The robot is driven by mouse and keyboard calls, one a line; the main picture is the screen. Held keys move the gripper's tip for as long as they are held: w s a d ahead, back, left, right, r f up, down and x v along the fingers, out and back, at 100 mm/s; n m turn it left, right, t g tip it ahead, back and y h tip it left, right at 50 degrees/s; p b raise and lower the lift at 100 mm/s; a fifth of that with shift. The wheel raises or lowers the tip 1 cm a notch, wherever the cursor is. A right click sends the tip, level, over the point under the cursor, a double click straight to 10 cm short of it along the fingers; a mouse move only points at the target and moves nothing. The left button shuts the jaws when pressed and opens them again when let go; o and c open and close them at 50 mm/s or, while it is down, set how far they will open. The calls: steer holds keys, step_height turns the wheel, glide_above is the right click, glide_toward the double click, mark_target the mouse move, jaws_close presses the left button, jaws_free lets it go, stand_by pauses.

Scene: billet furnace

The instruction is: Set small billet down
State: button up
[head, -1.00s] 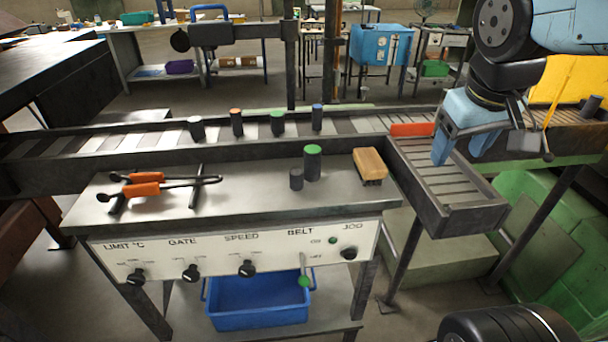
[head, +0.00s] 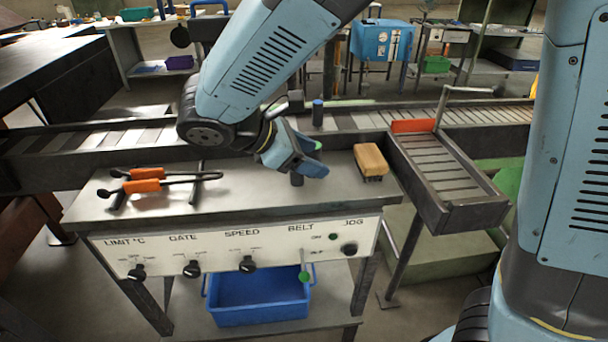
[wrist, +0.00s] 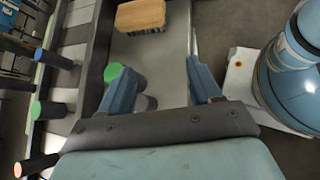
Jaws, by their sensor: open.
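The fingers are open, and a gap shows between the billet and the right finger.
A wooden-backed brush (head: 370,160) lies right of the billets. Orange-handled tongs (head: 145,186) rest at left. A blue-topped billet (head: 317,115) stands on the roller conveyor behind; green-topped (wrist: 48,109) and orange-topped (wrist: 36,165) billets show there too. The bench middle is clear.

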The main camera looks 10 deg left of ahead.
mark_target(291, 174)
steer(key=s+a+f+n+t, duration=0.2)
steer(key=a+n, duration=0.1)
steer(key=a, duration=0.2)
steer(key=s+a+f+n+t, duration=0.2)
steer(key=a+n+t, duration=0.1)
steer(key=a, duration=0.3)
steer(key=x, duration=0.8)
steer(key=shift+d+r, duration=0.1)
steer(key=shift+d, duration=0.05)
steer(key=shift+x, duration=2.55)
jaws_close()
